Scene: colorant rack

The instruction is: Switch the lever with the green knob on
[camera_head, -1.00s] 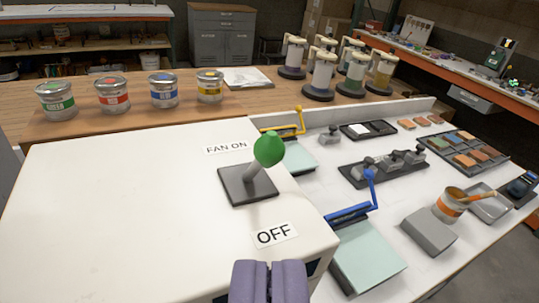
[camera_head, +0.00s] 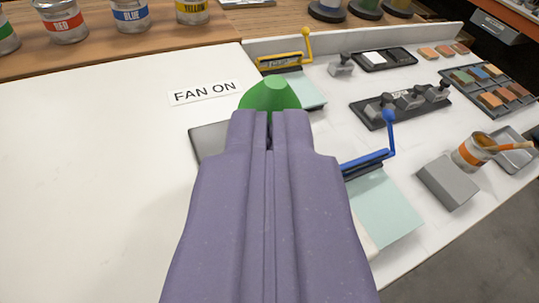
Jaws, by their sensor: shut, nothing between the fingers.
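The green knob (camera_head: 270,93) of the lever shows in the head camera view just beyond the fingertips of my gripper (camera_head: 269,116). My gripper is shut and empty, with its two purple fingers together. The fingers cover the lower part of the knob and the lever's stem. I cannot tell whether the tips touch the knob. Part of the dark base plate (camera_head: 208,139) shows left of the fingers. The "FAN ON" label (camera_head: 205,92) lies on the white box top (camera_head: 90,160), left of the knob. The "OFF" label is hidden.
Dark trays, a grey block (camera_head: 447,183) and an orange-banded can (camera_head: 470,152) sit farther right. Paint cans (camera_head: 130,14) line the back. The box top at left is clear.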

